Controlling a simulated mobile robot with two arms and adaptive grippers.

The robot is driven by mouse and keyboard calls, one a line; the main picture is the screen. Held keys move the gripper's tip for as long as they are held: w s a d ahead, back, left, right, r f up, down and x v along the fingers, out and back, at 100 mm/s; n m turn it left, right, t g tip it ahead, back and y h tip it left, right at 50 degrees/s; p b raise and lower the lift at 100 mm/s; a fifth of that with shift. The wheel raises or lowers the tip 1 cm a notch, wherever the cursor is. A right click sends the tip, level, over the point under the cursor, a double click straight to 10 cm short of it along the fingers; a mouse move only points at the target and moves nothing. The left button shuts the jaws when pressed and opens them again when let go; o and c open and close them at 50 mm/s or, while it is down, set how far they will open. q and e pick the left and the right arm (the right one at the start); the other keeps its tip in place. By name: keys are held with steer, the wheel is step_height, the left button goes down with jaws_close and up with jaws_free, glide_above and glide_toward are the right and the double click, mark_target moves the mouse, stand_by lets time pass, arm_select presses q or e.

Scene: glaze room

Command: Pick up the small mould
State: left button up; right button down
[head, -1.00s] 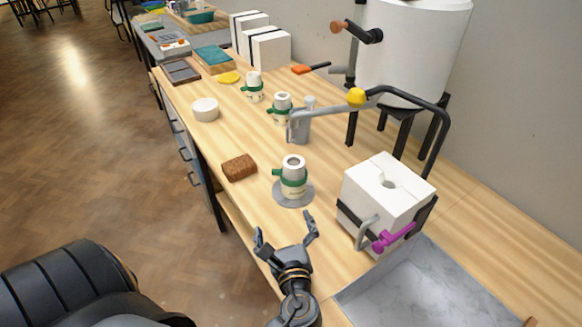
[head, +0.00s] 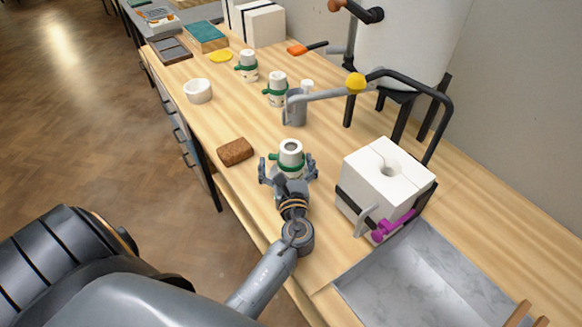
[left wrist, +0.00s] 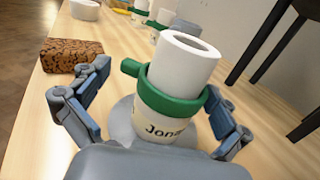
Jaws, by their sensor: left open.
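The small mould (head: 291,148) is a white upright cylinder with a hole in its top and a green band with a side tab. It stands on a grey disc at the near part of the bench. It also shows in the left wrist view (left wrist: 182,68), with dark lettering below the band. My left gripper (head: 288,164) is open, with one finger on each side of the mould's lower part. In the left wrist view the left finger stands apart from it; whether the right finger touches is unclear. My right gripper is not in view.
A brown sponge-like block (head: 235,152) lies left of the mould. A large white block mould (head: 388,180) with a purple-handled clamp stands right, behind a grey basin (head: 420,285). Two similar banded moulds (head: 247,66) (head: 277,90), a grey jug (head: 295,108) and a white bowl (head: 198,91) stand farther back.

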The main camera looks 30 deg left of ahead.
arm_select(q)
steer(key=x, duration=0.3)
steer(key=shift+w+a, duration=0.25)
steer(key=shift+w, duration=0.05)
steer(key=shift+a, duration=0.1)
steer(key=c, duration=1.3)
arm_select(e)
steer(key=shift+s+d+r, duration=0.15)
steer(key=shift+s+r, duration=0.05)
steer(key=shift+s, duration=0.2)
arm_select(q)
steer(key=shift+c, duration=0.2)
steer(key=shift+c, duration=0.8)
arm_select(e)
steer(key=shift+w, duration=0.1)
arm_select(q)
steer(key=shift+r, duration=0.1)
